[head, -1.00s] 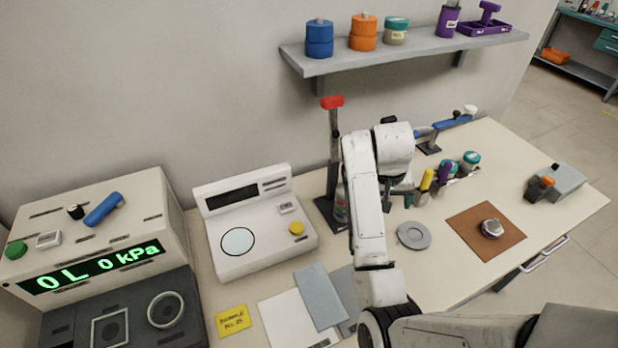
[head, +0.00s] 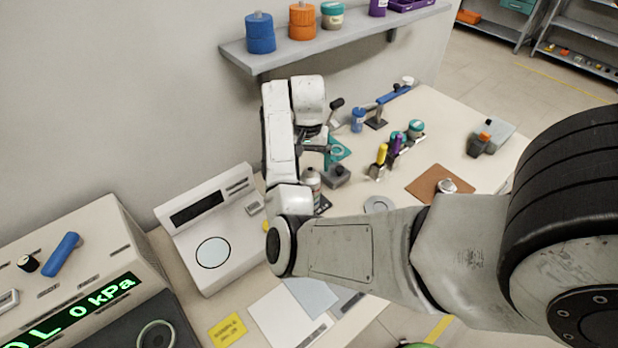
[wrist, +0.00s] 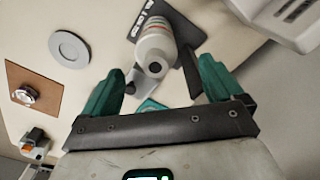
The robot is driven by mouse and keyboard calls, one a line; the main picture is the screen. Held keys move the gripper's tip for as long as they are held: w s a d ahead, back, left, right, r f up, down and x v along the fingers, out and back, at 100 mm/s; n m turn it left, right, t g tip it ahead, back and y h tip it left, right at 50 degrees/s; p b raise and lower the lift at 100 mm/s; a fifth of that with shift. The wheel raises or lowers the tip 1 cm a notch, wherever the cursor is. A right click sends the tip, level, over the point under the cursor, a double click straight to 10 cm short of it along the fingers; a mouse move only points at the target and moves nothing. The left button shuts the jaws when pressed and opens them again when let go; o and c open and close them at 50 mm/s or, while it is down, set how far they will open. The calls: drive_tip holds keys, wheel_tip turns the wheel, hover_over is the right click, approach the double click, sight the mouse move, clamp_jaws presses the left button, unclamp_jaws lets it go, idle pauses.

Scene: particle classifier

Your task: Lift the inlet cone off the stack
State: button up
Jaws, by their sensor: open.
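In the wrist view a pale grey-white cylinder (wrist: 157,45) with coloured bands and a dark round opening at its near end shows between my fingertips. It looks like the stack, its near end perhaps the inlet cone; I cannot make out a seam between them. My gripper (wrist: 157,80) is open, with one teal finger on each side of it and visible gaps. Nothing is held. In the head view the cylinder (head: 311,182) stands just below my wrist, partly covered by my arm. My gripper's teal fingers (head: 338,150) are only partly visible there.
A brown mat (head: 425,190) with a small metal part (head: 447,186) and a grey disc (head: 379,204) lie right. A rack of coloured tools (head: 392,150) stands behind. A white bench instrument (head: 215,230) is left. A wall shelf (head: 340,38) is above.

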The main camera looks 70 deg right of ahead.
sight(310, 169)
drive_tip(key=shift+s+f+b, duration=0.15)
drive_tip(key=shift+f+b, duration=1.2)
drive_tip(key=shift+b, duration=0.05)
drive_tip(key=shift+s+f+b, duration=0.15)
drive_tip(key=shift+f+b, duration=1.2)
drive_tip(key=shift+b, duration=0.05)
drive_tip(key=shift+r, duration=0.1)
drive_tip(key=shift+c, duration=0.2)
drive_tip(key=c, duration=1.2)
drive_tip(key=shift+d+r, duration=0.1)
drive_tip(key=shift+c, duration=0.2)
